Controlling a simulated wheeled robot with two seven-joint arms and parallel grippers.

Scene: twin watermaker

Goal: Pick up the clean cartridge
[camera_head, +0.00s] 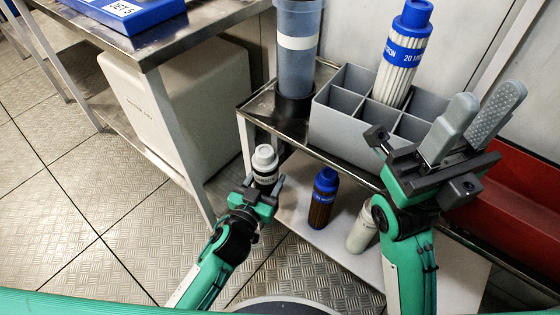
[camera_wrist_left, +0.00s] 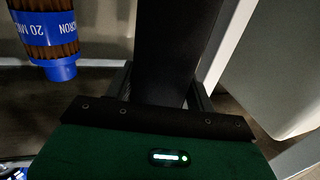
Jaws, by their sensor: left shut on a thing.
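A clean-looking white pleated cartridge with blue ends (camera_head: 397,84) stands tilted in a compartment of the grey divided crate (camera_head: 335,128). My left gripper (camera_head: 264,190) is low beside the lower shelf, shut on a grey-capped cartridge with a dark band (camera_head: 264,163). In the left wrist view, a dark upright body (camera_wrist_left: 175,50) fills the space between the fingers. My right gripper (camera_head: 487,107) is raised in front of the crate's right side, its two grey fingers apart and empty. It is to the right of the white cartridge and not touching it.
A brown cartridge with blue ends (camera_head: 322,200) and a pale cartridge (camera_head: 361,230) are on the lower shelf (camera_head: 300,222). The brown one also shows in the left wrist view (camera_wrist_left: 52,40). A blue-grey cylinder (camera_head: 297,65) stands left of the crate. A red bin (camera_head: 520,185) is at right.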

